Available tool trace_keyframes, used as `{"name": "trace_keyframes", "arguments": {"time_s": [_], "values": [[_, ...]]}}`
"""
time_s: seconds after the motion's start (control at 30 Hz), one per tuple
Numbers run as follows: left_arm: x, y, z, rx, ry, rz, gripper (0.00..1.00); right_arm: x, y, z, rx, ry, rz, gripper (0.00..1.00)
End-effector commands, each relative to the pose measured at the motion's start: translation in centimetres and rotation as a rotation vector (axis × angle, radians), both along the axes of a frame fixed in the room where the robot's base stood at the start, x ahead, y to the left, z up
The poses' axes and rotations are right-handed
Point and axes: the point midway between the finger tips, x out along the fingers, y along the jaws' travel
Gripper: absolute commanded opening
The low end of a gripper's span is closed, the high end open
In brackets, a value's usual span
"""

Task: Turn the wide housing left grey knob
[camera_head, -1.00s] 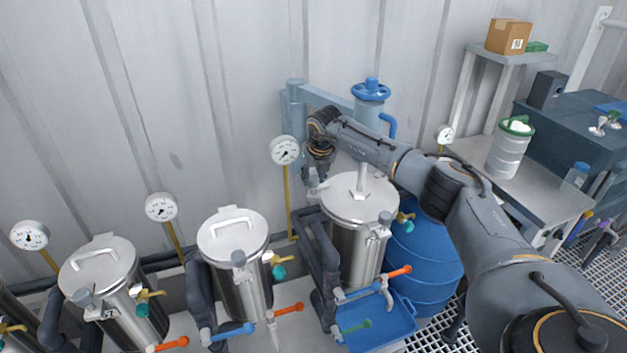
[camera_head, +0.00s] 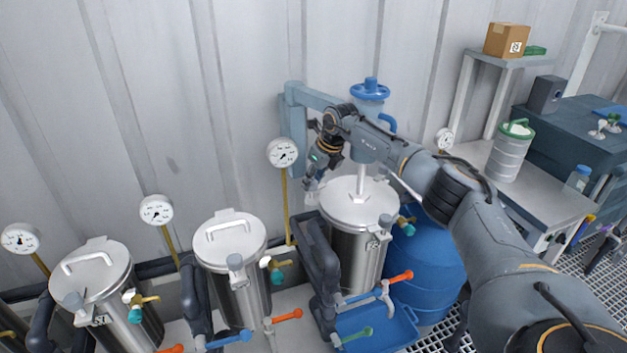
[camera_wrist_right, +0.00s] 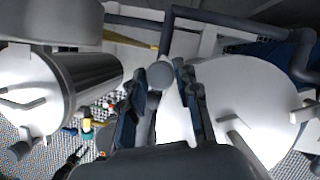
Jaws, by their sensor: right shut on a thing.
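The wide housing (camera_head: 352,207) is the steel vessel with a flat lid under the blue-topped press. Its lid also fills the right of the right wrist view (camera_wrist_right: 258,85). The left grey knob (camera_wrist_right: 160,75) is a round grey cap beside the lid, seen between my fingers in the wrist view. In the head view my gripper largely hides it. My right gripper (camera_head: 311,190) comes down at the housing's left edge; in the wrist view its fingers (camera_wrist_right: 165,100) are closed about the knob. My left gripper is in neither view.
A second grey knob (camera_head: 385,221) sits on the housing's right side. The press column (camera_head: 361,182) stands over the lid, close to my arm. A narrower vessel (camera_head: 232,255), a gauge (camera_head: 282,153) and dark pipes (camera_head: 318,255) are to the left. A blue barrel (camera_head: 428,262) is at right.

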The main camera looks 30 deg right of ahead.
Motion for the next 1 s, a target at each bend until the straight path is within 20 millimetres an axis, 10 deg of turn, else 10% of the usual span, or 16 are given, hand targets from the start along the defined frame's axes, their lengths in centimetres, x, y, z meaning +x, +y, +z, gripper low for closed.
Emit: {"name": "trace_keyframes", "arguments": {"time_s": [0.3,0.33,0.43,1.0], "values": [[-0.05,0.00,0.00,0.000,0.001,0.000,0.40,0.03,0.01,0.06,0.000,-0.001,0.000,0.00],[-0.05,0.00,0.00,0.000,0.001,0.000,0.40,0.03,0.00,0.06,0.000,-0.001,0.000,0.35],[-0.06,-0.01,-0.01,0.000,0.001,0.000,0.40,0.03,0.01,0.05,0.000,-0.001,0.000,0.54],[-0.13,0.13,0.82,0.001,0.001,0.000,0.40,-0.02,0.15,0.21,-0.001,0.001,-0.123,0.54]]}}
